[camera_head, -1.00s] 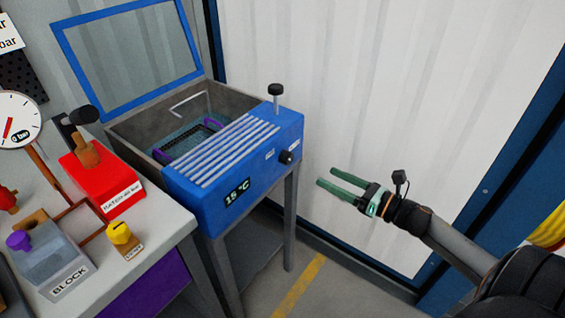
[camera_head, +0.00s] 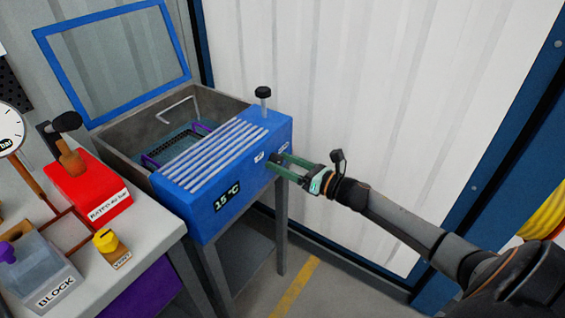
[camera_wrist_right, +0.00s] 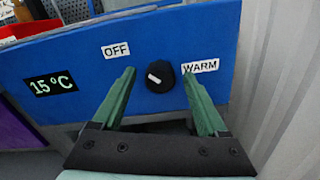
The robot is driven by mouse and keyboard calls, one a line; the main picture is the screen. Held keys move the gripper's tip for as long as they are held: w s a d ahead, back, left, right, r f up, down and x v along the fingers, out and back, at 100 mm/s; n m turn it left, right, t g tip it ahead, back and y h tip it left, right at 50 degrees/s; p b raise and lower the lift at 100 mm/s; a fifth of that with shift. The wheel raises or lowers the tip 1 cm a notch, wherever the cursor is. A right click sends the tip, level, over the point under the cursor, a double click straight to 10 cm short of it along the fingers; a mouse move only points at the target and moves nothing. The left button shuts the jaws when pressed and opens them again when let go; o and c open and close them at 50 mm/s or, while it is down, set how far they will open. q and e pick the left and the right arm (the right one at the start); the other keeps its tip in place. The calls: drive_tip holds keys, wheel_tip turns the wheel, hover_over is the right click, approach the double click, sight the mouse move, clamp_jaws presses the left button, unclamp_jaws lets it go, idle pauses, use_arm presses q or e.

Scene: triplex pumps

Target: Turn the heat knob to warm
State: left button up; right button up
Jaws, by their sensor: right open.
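The black heat knob (camera_wrist_right: 159,76) is on the blue front panel of the bath (camera_head: 215,180), between an OFF label (camera_wrist_right: 115,50) and a WARM label (camera_wrist_right: 200,66). Its white pointer mark is turned toward the left, on the OFF side. My right gripper (camera_head: 275,165) is open at the panel; in the wrist view its green fingers (camera_wrist_right: 158,85) stand on either side of the knob, with visible gaps. In the head view the fingers partly hide the knob. The display (camera_head: 227,196) reads 15 °C. My left gripper is not in view.
The bath's lid (camera_head: 115,60) stands open, and a black-topped post (camera_head: 263,95) rises from its top. To the left, a bench holds a red block (camera_head: 90,188), a yellow knob (camera_head: 106,240) and a gauge (camera_head: 8,130). A corrugated wall (camera_head: 380,90) is close on the right.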

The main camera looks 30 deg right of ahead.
drive_tip(key=shift+w, duration=0.2)
clamp_jaws()
idle(0.6)
